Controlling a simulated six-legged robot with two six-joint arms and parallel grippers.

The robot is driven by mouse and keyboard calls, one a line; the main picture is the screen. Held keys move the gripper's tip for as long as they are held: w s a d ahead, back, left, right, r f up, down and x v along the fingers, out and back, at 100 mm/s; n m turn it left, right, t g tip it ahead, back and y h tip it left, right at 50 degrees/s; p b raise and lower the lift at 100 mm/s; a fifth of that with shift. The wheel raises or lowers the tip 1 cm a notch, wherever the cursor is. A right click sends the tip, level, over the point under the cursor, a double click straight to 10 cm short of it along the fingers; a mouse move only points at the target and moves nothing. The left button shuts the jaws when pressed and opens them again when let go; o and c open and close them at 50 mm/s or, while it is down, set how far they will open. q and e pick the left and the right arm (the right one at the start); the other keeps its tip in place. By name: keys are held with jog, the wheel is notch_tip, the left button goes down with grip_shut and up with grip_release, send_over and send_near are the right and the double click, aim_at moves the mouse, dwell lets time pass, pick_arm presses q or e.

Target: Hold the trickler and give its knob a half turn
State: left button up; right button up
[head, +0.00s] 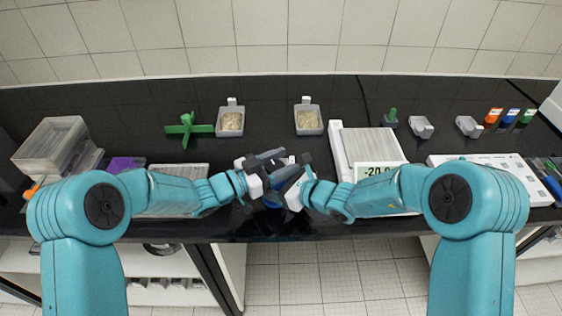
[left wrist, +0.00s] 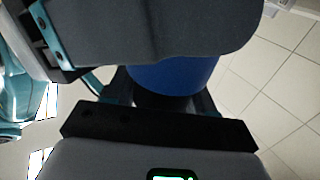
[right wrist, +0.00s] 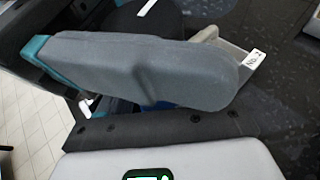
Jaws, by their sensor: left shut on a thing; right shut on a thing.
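The trickler (head: 272,201) is at the front edge of the black bench, mostly hidden behind my grippers; its blue body shows between the fingers in the left wrist view (left wrist: 175,75). My left gripper (head: 266,168) is shut on the trickler's body. My right gripper (head: 294,183) comes in from the right, close against the left one, and is shut on a part of the trickler that appears to be its knob. The knob is hidden by the fingers. A sliver of blue shows below the upper finger in the right wrist view (right wrist: 160,105).
A balance (head: 375,143) with a lit display stands right of the grippers. Two grey trays of grains (head: 231,123) (head: 308,121) and a green cross-shaped thing (head: 188,130) stand behind. Clear boxes (head: 50,150) are at left. Vials with coloured caps (head: 510,116) are at right.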

pick_arm(q)
jog(key=m+g, duration=0.1)
jog(key=g, duration=0.1)
jog(key=m+g+h, duration=0.1)
jog(key=m+g, duration=0.1)
jog(key=g, duration=0.1)
jog(key=m+g+h, duration=0.1)
jog(key=m+g, duration=0.1)
jog(key=shift+s+d+g, duration=0.15)
jog(key=shift+s+g, duration=0.2)
jog(key=shift+g, duration=0.05)
jog(key=shift+s+m+g+y, duration=0.2)
jog(key=shift+m+g, duration=0.85)
jog(key=shift+g, duration=0.5)
jog(key=shift+s+m+g+y, duration=0.1)
jog(key=shift+s+m+g, duration=0.05)
jog(key=shift+m+g, duration=1.15)
jog(key=shift+g, duration=0.45)
jog(key=o, duration=1)
jog(key=shift+s, duration=0.1)
jog(key=shift+c, duration=0.2)
jog(key=shift+r, duration=0.1)
notch_tip(320, 180, up, 10)
jog(key=shift+f, duration=0.1)
